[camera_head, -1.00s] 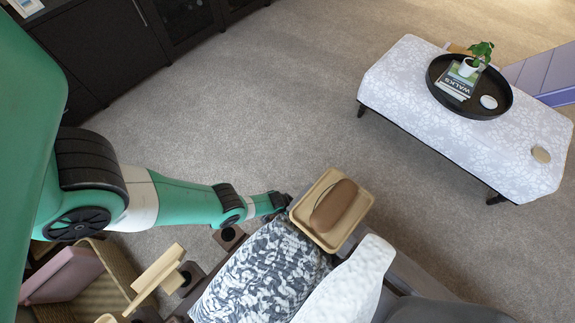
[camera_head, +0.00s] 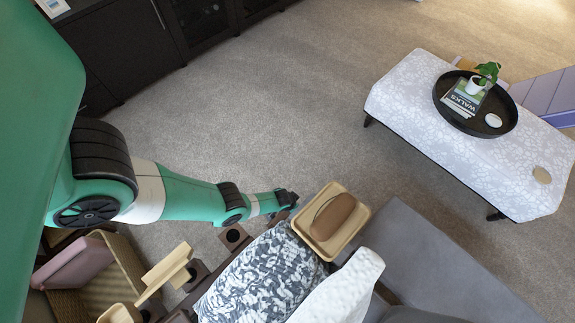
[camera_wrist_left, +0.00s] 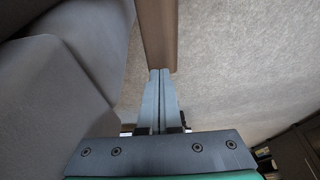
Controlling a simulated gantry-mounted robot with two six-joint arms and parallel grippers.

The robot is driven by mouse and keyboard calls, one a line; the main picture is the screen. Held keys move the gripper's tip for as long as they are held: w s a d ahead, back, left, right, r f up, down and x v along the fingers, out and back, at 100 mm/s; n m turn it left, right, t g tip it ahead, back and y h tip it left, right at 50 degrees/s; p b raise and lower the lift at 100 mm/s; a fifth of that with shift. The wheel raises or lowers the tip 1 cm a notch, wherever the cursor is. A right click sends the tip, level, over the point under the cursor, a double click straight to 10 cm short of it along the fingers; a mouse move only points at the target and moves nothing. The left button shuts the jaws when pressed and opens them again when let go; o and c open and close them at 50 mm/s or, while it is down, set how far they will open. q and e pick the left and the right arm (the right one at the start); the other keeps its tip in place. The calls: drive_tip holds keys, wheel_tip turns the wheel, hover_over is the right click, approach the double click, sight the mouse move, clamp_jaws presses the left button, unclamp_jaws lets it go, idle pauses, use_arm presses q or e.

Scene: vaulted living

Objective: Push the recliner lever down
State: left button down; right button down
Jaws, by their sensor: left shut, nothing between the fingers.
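The grey recliner (camera_head: 425,255) is at the bottom right of the head view, with a flat grey section reaching out toward the white table. In the left wrist view its grey side (camera_wrist_left: 55,75) fills the left. A brown wooden bar, seemingly the lever (camera_wrist_left: 156,35), comes down from the top there and ends at my left gripper's fingertips. My left gripper (camera_wrist_left: 160,72) is shut with nothing between its fingers; its tips touch or nearly touch the bar's end. In the head view the left gripper (camera_head: 290,198) is beside the wooden tray; the lever cannot be made out there.
A wooden tray (camera_head: 358,220) with a brown object sits on the recliner's arm. A patterned cushion (camera_head: 262,275) and a white one (camera_head: 340,292) lie beside it. A white-covered table (camera_head: 405,95) stands at the upper right. Open carpet (camera_head: 270,110) lies between.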

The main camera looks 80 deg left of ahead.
sight(286, 214)
use_arm(q)
drive_tip(key=p+v, duration=1.3)
drive_tip(key=v, duration=0.4)
drive_tip(key=shift+w+a+r, duration=0.2)
drive_tip(key=shift+w, duration=0.15)
